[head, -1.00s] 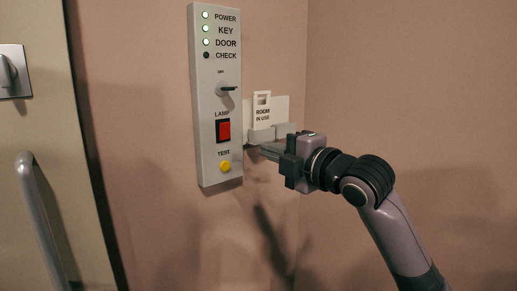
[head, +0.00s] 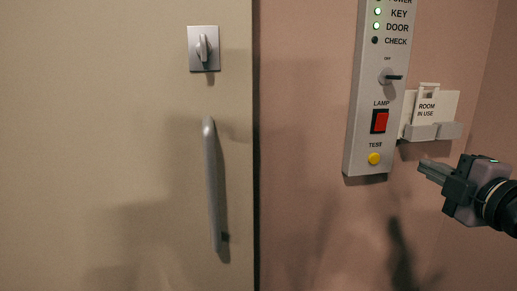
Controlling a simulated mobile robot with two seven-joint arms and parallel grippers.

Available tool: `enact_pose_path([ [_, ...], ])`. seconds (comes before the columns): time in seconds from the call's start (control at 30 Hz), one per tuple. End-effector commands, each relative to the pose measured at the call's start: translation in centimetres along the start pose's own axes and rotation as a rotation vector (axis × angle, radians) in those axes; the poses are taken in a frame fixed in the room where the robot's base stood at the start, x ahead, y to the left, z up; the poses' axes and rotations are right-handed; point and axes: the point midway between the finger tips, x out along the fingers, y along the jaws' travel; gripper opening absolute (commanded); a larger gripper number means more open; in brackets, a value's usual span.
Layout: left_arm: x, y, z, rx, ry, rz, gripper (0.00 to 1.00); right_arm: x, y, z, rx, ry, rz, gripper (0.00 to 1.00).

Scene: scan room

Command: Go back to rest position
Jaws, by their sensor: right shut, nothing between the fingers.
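My right gripper (head: 427,170) comes in from the right edge of the head view. Its fingers are shut with nothing between them. It points left, to the right of the yellow TEST button (head: 375,158) and below the sign holder, apart from the panel in the picture. My left gripper is not in view.
A white control panel (head: 355,130) on the pink wall has a key switch (head: 388,76), a red LAMP switch (head: 380,121) and lit green lights. A ROOM IN USE sign (head: 427,107) sits in a holder (head: 448,105). At left is a beige door (head: 90,130) with a latch (head: 203,48) and long handle (head: 211,180).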

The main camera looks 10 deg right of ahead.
Motion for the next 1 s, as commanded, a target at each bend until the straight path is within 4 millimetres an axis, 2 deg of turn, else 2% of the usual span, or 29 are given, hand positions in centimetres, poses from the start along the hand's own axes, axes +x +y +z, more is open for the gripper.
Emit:
enact_pose_path([
  [0.13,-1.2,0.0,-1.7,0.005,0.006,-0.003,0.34,1.8,-7.5,-0.2,0.262,-0.020,-0.120,0.00],
  [0.27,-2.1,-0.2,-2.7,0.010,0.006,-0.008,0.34,1.4,-15.2,-0.9,0.503,-0.064,-0.216,0.00],
  [0.3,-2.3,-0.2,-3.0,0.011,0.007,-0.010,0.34,1.0,-17.6,-1.2,0.574,-0.082,-0.245,0.00],
  [0.37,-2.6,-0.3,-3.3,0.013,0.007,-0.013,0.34,-0.1,-21.2,-1.9,0.680,-0.112,-0.287,0.00],
  [0.4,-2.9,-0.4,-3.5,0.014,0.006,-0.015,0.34,-1.0,-23.4,-2.5,0.750,-0.134,-0.313,0.00],
  [0.47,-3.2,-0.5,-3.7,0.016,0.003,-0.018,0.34,-2.8,-26.8,-3.4,0.852,-0.169,-0.354,0.00],
  [0.5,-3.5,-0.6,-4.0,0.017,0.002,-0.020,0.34,-4.1,-28.9,-4.1,0.918,-0.196,-0.378,0.00],
  [0.6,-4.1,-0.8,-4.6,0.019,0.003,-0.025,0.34,-7.8,-33.5,-6.1,1.074,-0.261,-0.434,0.00],
  [0.7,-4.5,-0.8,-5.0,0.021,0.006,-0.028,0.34,-11.4,-36.8,-8.1,1.199,-0.319,-0.476,0.00],
  [0.8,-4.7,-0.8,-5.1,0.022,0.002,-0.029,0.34,-14.1,-38.8,-9.6,1.288,-0.362,-0.501,0.00],
  [0.9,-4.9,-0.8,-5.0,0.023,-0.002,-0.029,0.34,-15.6,-39.9,-10.5,1.338,-0.386,-0.514,0.00],
  [1.0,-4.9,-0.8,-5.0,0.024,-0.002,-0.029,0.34,-16.1,-40.3,-10.8,1.357,-0.395,-0.518,0.00],
])
